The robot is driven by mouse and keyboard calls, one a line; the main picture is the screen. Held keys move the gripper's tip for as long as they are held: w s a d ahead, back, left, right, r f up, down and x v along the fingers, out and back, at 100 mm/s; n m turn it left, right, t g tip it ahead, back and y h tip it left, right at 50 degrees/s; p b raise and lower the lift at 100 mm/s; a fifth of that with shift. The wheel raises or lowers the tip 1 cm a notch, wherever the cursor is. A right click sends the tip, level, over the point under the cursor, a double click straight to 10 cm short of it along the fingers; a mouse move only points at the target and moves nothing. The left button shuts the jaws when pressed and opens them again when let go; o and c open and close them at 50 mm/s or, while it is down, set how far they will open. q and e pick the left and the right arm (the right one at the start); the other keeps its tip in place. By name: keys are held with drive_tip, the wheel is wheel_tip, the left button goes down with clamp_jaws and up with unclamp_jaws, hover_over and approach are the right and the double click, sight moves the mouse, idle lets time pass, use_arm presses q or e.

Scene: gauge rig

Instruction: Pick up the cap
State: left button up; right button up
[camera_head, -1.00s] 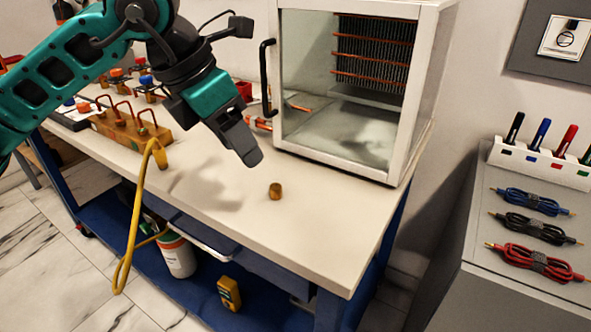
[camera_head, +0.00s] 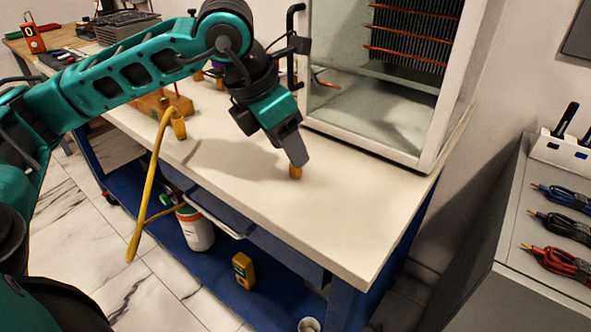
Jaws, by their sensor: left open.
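The cap (camera_head: 295,172) is a small brass-coloured cylinder standing on the pale bench top (camera_head: 330,215). My left gripper (camera_head: 297,160) points down at it from above, with its fingertips at the cap's top. The gripper is open. The fingers overlap the upper part of the cap in the picture, so I cannot tell whether they are around it or just above it. My right gripper is not in view.
A glass-fronted cabinet (camera_head: 432,125) stands behind the cap. A yellow hose (camera_head: 150,180) hangs over the bench's front edge at left, near a wooden block (camera_head: 150,105). The bench around the cap is clear. A grey cabinet (camera_head: 500,230) with cables stands at right.

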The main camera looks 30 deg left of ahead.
use_arm(q)
drive_tip(key=x, duration=0.3)
drive_tip(key=shift+f+b, duration=0.3)
drive_tip(key=shift+f, duration=0.05)
clamp_jaws()
